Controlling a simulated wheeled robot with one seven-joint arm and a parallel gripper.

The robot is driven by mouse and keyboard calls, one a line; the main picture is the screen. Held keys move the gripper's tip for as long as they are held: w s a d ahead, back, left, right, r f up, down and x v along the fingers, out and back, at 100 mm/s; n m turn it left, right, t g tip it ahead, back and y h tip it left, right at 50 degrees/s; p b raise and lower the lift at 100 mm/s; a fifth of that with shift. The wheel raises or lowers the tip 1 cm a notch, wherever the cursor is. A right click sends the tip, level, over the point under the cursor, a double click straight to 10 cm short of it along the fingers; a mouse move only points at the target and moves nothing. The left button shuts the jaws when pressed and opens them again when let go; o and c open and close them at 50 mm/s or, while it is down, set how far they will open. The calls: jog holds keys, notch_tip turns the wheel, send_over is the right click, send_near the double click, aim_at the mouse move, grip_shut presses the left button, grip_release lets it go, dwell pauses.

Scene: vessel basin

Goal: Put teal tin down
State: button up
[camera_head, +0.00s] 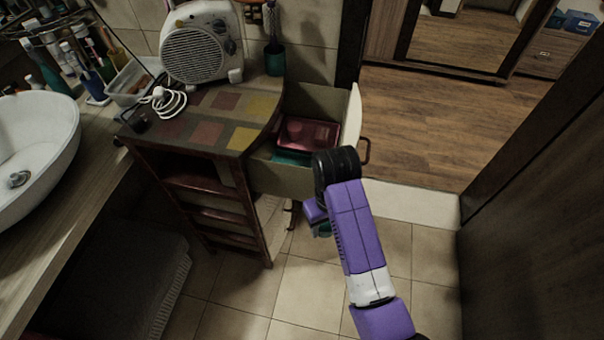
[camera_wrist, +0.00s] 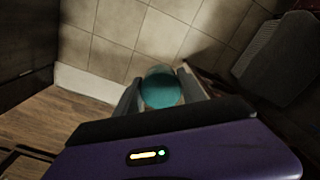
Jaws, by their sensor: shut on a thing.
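The teal tin (camera_wrist: 161,87) sits between the two fingers of my gripper (camera_wrist: 160,93) in the wrist view. The gripper is shut on it, and its round teal face shows. In the head view my gripper (camera_head: 319,226) hangs beside the open drawer's front, low over the floor tiles. A small teal patch of the tin (camera_head: 323,230) shows there, mostly hidden by my purple arm. The tin is held in the air, with tiles behind it.
The open drawer (camera_head: 355,118) holds a dark red box (camera_head: 308,133) and a teal item (camera_head: 291,157). A fan heater (camera_head: 200,45) and a coiled white cable (camera_head: 167,101) stand on the cabinet top (camera_head: 205,135). A basin (camera_head: 35,140) is at left. Floor tiles (camera_head: 310,290) are clear.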

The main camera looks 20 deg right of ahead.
aim_at(327, 224)
jog(key=shift+d+r+p, duration=0.15)
jog(key=shift+r+p, duration=0.2)
jog(key=shift+r, duration=0.25)
notch_tip(327, 224, up, 8)
jog(key=p, duration=0.7)
jog(key=shift+f+p, duration=0.2)
jog(key=shift+p, duration=0.1)
jog(key=shift+w+r, duration=0.1)
jog(key=shift+w, duration=0.35)
jog(key=shift+w+d+r, duration=0.2)
jog(key=shift+w+r, duration=0.35)
jog(key=shift+w, duration=0.05)
jog(key=shift+s+f, duration=0.1)
